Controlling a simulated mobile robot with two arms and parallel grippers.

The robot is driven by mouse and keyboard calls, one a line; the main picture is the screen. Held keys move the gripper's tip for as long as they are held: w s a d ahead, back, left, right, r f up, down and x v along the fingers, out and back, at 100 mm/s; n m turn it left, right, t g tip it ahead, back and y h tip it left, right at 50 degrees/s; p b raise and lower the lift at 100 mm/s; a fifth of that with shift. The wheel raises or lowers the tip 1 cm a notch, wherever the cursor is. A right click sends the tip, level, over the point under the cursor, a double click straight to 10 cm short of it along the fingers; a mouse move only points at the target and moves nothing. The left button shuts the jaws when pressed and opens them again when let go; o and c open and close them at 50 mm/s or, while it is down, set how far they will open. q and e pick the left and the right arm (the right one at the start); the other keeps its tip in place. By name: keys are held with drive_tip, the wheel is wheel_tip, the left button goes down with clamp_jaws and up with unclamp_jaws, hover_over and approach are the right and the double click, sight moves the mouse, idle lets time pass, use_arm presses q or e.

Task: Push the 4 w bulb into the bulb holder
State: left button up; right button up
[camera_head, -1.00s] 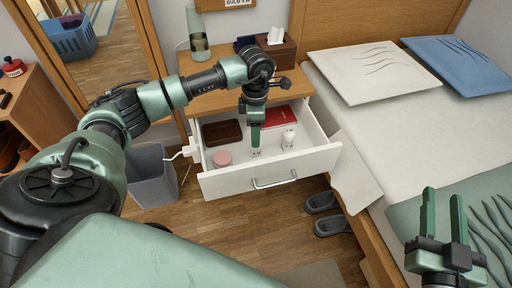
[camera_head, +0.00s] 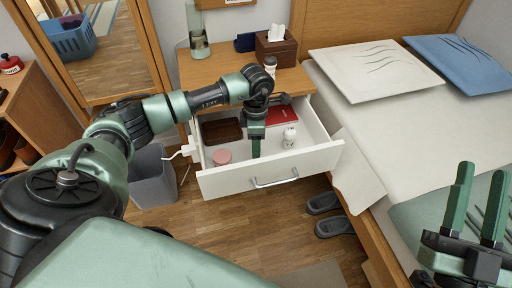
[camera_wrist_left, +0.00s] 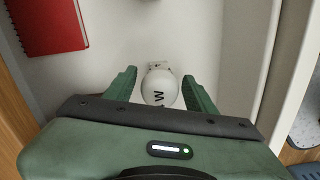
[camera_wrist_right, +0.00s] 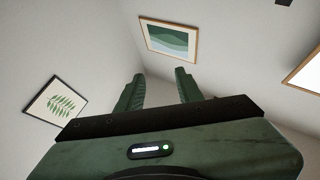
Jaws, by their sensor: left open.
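My left gripper (camera_head: 256,156) points down into the open drawer (camera_head: 225,184). In the left wrist view its open fingers (camera_wrist_left: 159,73) stand on either side of a white bulb (camera_wrist_left: 160,88), with gaps showing. A "W" reads on the bulb; its number is hidden. I cannot make out the bulb holder.
The drawer also holds a brown box (camera_head: 222,131), a pink round item (camera_head: 222,156) and a red book (camera_head: 281,115). A bin (camera_head: 152,178) is left.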

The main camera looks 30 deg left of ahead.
use_arm(q)
drive_tip(key=shift+f, duration=0.85)
use_arm(e)
drive_tip(key=shift+s+d+r+t, duration=0.1)
drive_tip(key=shift+s+r+t, duration=0.75)
drive_tip(key=shift+r, duration=0.25)
use_arm(q)
clamp_jaws()
drive_tip(key=shift+r, duration=0.2)
use_arm(e)
drive_tip(key=shift+w, duration=0.1)
